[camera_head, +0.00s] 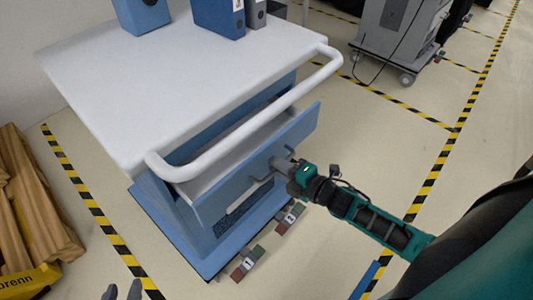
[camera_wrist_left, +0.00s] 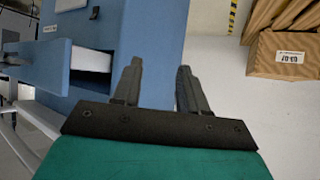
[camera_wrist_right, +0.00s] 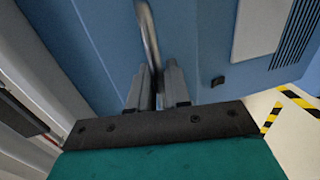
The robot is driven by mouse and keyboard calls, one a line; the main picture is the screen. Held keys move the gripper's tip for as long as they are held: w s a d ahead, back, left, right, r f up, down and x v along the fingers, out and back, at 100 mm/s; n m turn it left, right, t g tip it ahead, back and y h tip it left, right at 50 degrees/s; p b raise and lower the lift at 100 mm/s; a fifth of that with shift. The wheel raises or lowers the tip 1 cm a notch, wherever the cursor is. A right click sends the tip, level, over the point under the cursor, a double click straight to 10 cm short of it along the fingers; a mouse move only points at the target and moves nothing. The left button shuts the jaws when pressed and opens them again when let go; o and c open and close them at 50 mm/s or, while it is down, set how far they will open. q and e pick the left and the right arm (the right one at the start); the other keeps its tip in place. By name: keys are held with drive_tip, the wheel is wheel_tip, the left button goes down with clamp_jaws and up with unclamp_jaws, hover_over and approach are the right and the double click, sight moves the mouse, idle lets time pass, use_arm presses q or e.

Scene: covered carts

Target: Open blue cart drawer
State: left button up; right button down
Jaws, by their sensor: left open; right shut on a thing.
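The blue cart (camera_head: 170,215) with a white top stands in front of me. Its drawer (camera_head: 270,145) is pulled partly out, and its white inside shows below the cart's push bar. My right gripper (camera_head: 281,166) is shut on the drawer's grey handle (camera_head: 263,180). The handle (camera_wrist_right: 148,30) runs between the right fingers in the right wrist view. My left gripper (camera_head: 122,292) is open and empty at the bottom left of the head view. In the left wrist view, its spread fingers (camera_wrist_left: 159,88) point toward the cart's side, and the drawer (camera_wrist_left: 35,68) sticks out at left.
Blue binders (camera_head: 220,15) stand on the cart top. The white push bar (camera_head: 255,120) overhangs the drawer. Brown cardboard packages (camera_head: 35,210) lie at the left. A grey wheeled machine (camera_head: 395,30) stands at the back right. Floor right of the cart is mostly clear.

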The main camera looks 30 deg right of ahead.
use_arm(q)
drive_tip(key=shift+s+a+r+p, duration=0.1)
drive_tip(key=shift+r+p, duration=0.55)
drive_tip(key=shift+s+a+r+p, duration=0.1)
drive_tip(key=shift+r+p, duration=0.5)
drive_tip(key=shift+r, duration=0.05)
use_arm(e)
drive_tip(key=f+v, duration=0.3)
drive_tip(key=v, duration=1.2)
drive_tip(key=shift+s+d, duration=0.25)
drive_tip(key=shift+s, duration=0.4)
drive_tip(key=shift+r, duration=0.1)
drive_tip(key=c, duration=1.4)
unclamp_jaws()
use_arm(q)
drive_tip(key=shift+s+f, duration=0.15)
drive_tip(key=shift+s, duration=0.05)
use_arm(e)
drive_tip(key=shift+o, duration=0.3)
drive_tip(key=v, duration=1.2)
drive_tip(key=shift+s+d+r, duration=0.15)
drive_tip(key=shift+s, duration=0.2)
